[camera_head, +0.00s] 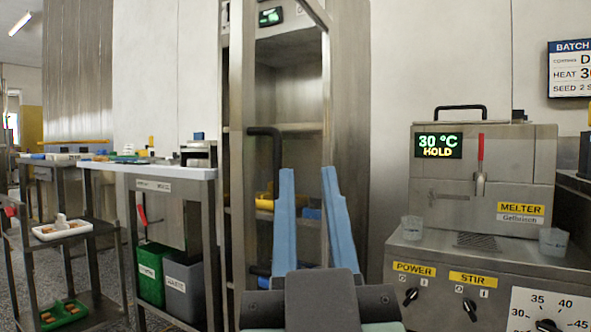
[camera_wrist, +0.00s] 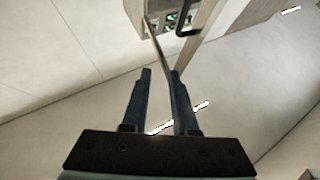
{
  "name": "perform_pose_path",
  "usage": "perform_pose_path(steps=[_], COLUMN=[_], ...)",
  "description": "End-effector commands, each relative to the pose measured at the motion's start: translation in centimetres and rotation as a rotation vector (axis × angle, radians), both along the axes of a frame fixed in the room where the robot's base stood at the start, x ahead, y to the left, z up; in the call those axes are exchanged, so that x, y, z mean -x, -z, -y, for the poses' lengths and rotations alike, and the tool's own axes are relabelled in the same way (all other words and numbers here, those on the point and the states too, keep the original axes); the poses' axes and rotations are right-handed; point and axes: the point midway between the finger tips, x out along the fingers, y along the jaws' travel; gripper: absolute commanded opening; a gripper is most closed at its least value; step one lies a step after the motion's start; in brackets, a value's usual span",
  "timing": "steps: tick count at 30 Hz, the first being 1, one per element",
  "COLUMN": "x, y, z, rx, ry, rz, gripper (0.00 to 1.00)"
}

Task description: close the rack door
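The rack (camera_head: 283,92) is a tall steel cabinet in the middle of the head view, with shelves inside. Its framed door (camera_head: 240,200) appears to stand partly open towards me. A black bar handle (camera_head: 265,131) sits on the door's left upright; it also shows at the top of the wrist view (camera_wrist: 184,29). My gripper (camera_head: 307,172) has two blue fingers, spread apart with nothing seen between them. It appears in front of the rack, lower right of the handle. In the wrist view the gripper (camera_wrist: 160,75) points towards a thin frame edge; contact cannot be told.
The melter (camera_head: 484,185) stands on a steel unit to the right, with glass cups beside it. A white-topped table (camera_head: 150,170) stands left of the rack, with a green bin (camera_head: 152,275) and a grey bin (camera_head: 184,288) beneath. A trolley (camera_head: 85,228) is farther left.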

Motion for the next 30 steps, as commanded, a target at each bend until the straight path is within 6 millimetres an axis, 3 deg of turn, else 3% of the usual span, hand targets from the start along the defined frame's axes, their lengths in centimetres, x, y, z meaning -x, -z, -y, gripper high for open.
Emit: perform_pose_path(steps=[1,6,13,20,30], x=[-1.5,-5.4,-7.9,-7.9,-4.4], y=[-1.4,-0.2,1.8,3.1,2.3], z=[0.3,1.0,1.8,2.4,3.3], rx=[0.016,0.077,0.140,0.176,0.172], ry=[-0.005,-0.050,-0.147,-0.278,-0.476], rz=[-0.064,-0.254,-0.464,-0.608,-0.673], gripper=[0.27,0.27,0.27,0.27,0.27])
